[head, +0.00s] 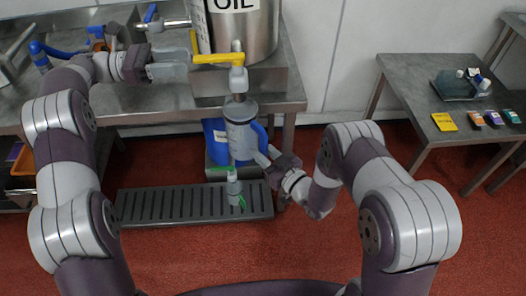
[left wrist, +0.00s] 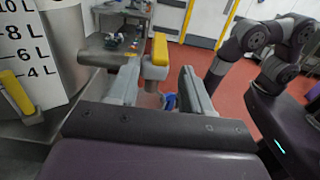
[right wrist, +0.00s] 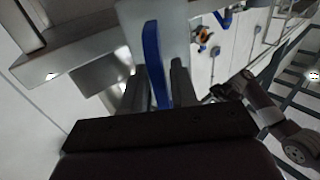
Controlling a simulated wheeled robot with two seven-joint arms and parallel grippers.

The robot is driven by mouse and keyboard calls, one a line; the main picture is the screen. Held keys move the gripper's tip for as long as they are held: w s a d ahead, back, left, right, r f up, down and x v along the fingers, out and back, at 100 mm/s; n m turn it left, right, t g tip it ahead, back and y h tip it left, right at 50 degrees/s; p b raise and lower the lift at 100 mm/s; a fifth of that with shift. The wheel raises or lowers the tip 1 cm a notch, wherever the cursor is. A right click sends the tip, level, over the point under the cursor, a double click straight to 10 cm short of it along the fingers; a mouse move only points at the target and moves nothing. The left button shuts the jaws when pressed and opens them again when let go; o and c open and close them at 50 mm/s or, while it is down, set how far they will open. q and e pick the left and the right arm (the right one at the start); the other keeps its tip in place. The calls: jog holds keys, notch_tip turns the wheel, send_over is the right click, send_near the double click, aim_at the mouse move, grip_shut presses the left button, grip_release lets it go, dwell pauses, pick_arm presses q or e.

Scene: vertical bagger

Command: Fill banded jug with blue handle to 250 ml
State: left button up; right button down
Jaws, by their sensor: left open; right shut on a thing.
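The jug (head: 238,137), grey with a blue handle (head: 260,137), is upright under the outlet (head: 238,82) of the steel oil tank (head: 240,30). My right gripper (head: 265,158) is shut on the handle, which also shows between its fingers in the right wrist view (right wrist: 154,60). The yellow valve lever (head: 215,58) points left across the outlet. My left gripper (head: 188,58) is open at the lever's free end; in the left wrist view the lever (left wrist: 159,48) shows between the open fingers (left wrist: 157,88). The liquid level in the jug cannot be seen.
A slotted floor grate (head: 150,205) lies below, with a small green-marked bottle (head: 234,187) on it. A blue container (head: 214,140) stands behind the jug. The steel bench (head: 120,100) holds the tank.

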aim_at(216, 56)
pick_arm(q)
jog(key=d, duration=0.9)
jog(key=shift+d, duration=0.15)
grip_shut()
